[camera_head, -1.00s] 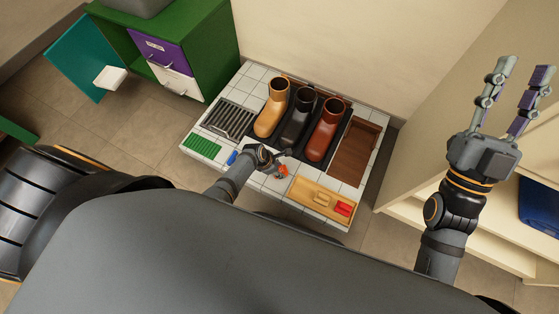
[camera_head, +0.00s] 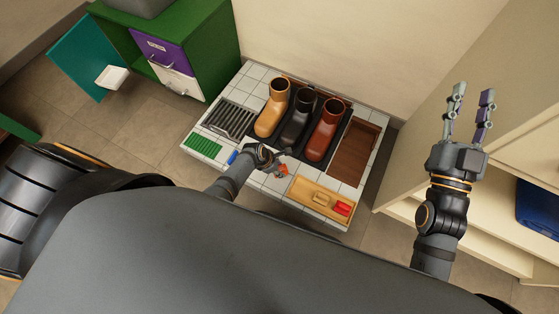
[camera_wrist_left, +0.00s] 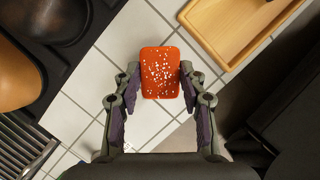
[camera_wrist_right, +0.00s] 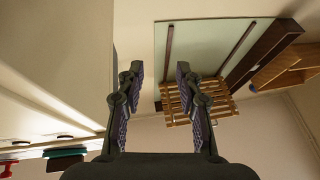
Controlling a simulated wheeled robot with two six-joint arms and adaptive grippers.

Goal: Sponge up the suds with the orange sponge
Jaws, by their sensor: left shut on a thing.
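The orange sponge (camera_wrist_left: 161,73) is between the two fingers of my left gripper (camera_wrist_left: 160,85), which is shut on it. Its face carries many white specks. In the head view the sponge (camera_head: 282,171) shows as a small orange patch beside my left gripper (camera_head: 276,160), low over the front of the white tiled top (camera_head: 263,182). I cannot tell whether it touches the tiles. No separate patch of suds can be made out on the visible tiles. My right gripper (camera_head: 473,94) is raised at the right, open and empty.
Tan (camera_head: 272,112), black (camera_head: 297,125) and red-brown (camera_head: 325,132) boots stand in a dark tray behind my left gripper. A wooden tray (camera_head: 301,202) with brushes lies to its right. A green scrubber (camera_head: 203,145) and a metal grate (camera_head: 230,119) are at the left.

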